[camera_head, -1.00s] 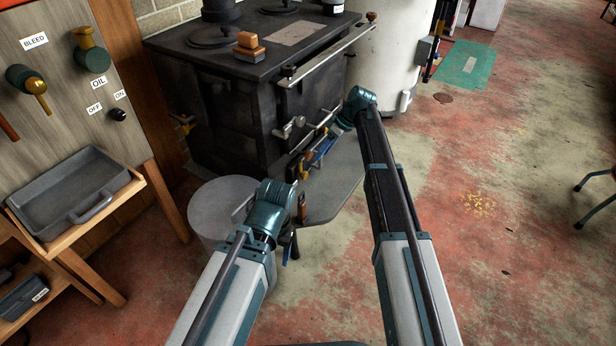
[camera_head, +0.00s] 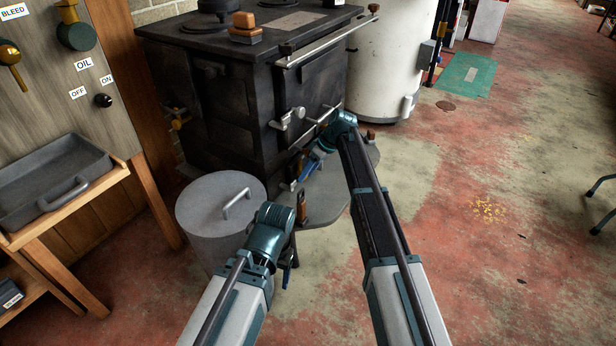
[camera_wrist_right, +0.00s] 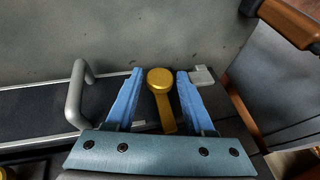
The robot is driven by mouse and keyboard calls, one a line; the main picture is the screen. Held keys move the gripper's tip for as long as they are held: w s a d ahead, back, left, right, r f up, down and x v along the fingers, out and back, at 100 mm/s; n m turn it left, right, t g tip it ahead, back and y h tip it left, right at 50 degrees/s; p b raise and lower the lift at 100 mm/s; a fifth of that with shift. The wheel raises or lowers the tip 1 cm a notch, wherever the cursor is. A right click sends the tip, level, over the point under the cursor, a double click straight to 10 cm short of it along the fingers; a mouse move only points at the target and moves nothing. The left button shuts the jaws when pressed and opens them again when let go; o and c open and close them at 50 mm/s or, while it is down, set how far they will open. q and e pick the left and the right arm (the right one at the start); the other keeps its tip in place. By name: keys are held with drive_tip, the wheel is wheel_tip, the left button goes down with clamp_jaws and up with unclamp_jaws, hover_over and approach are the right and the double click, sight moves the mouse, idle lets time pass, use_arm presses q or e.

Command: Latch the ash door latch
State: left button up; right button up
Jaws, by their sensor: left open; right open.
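The ash door latch, a brass round knob with a short lever (camera_wrist_right: 161,84), shows in the right wrist view. It lies between the two blue fingers of my right gripper (camera_wrist_right: 158,75), with a visible gap on each side. A light grey block (camera_wrist_right: 203,76) sits just right of the right finger. In the head view my right gripper (camera_head: 308,168) is low at the front of the black stove (camera_head: 225,95), and the latch is hidden there. My left gripper (camera_head: 288,272) hangs open and empty beside the lidded grey bin, its fingers partly hidden by its wrist.
The grey bin (camera_head: 208,210) stands left of my left wrist. A grey plate (camera_head: 325,195) lies before the stove. A grey bar handle (camera_wrist_right: 76,95) is left of the fingers in the wrist view. A wooden bench with a tray (camera_head: 45,180) is at left.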

clamp_jaws()
